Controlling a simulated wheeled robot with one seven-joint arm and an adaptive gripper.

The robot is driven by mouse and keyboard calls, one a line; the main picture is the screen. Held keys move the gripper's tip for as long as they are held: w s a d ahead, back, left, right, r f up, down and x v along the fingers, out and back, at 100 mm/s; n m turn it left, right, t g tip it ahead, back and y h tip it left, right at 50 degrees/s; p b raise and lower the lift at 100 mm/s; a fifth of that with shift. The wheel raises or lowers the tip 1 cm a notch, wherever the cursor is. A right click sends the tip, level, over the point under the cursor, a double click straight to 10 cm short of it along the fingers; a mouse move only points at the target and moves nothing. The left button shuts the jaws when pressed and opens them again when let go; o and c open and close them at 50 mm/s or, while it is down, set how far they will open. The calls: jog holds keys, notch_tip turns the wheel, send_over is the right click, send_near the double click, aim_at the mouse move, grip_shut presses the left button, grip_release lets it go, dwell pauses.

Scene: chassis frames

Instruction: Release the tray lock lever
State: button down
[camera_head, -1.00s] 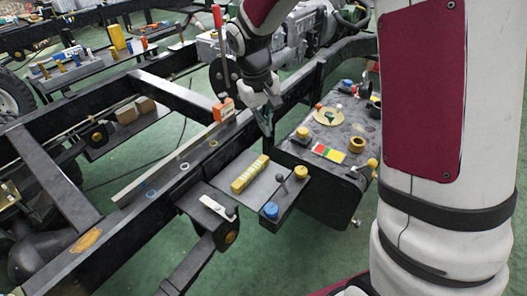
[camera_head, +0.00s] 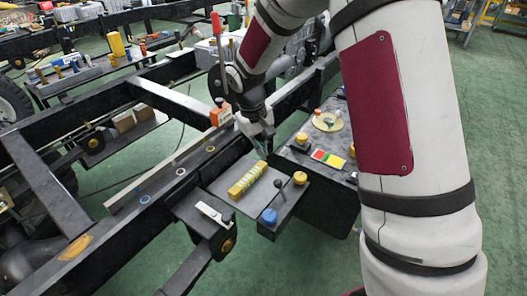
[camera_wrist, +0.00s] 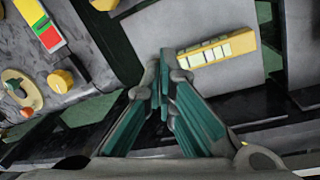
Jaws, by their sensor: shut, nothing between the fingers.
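The small tray (camera_head: 226,190) is a grey plate beside the black frame rail, with a yellow block (camera_head: 248,180) on it. A short lever with a dark ball knob (camera_head: 278,183) stands on the tray's dark right edge strip, between a blue knob (camera_head: 269,216) and a yellow knob (camera_head: 300,178). I cannot tell for sure that this is the tray lock lever. My gripper (camera_head: 267,151) is shut and empty, above the tray's far edge. In the wrist view my fingers (camera_wrist: 161,62) point toward the grey plate (camera_wrist: 170,30) and the yellow block (camera_wrist: 216,49); the ball-knob lever does not show there.
A dark box with a red, yellow and green panel (camera_head: 328,158) and knobs stands right of the tray. A white-handled lever (camera_head: 212,213) sits on a bracket to the left. An orange block (camera_head: 220,115) with a tall red-topped rod stands on the rail.

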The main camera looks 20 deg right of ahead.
aim_at(281, 191)
jog(key=f, duration=0.2)
jog(key=f+b, duration=0.1)
jog(key=f, duration=0.1)
jog(key=d+f, duration=0.1)
jog(key=f, duration=0.2)
jog(key=shift+d+f+b, duration=0.1)
jog(key=shift+b, duration=0.2)
jog(key=shift+s+d, duration=0.1)
jog(key=shift+s, duration=0.2)
jog(key=shift+s+r, duration=0.45)
jog(key=shift+s, duration=0.2)
jog(key=shift+s+d+r, duration=0.15)
jog(key=shift+s+r, duration=0.1)
jog(key=shift+s, duration=0.6)
jog(key=shift+r, duration=0.1)
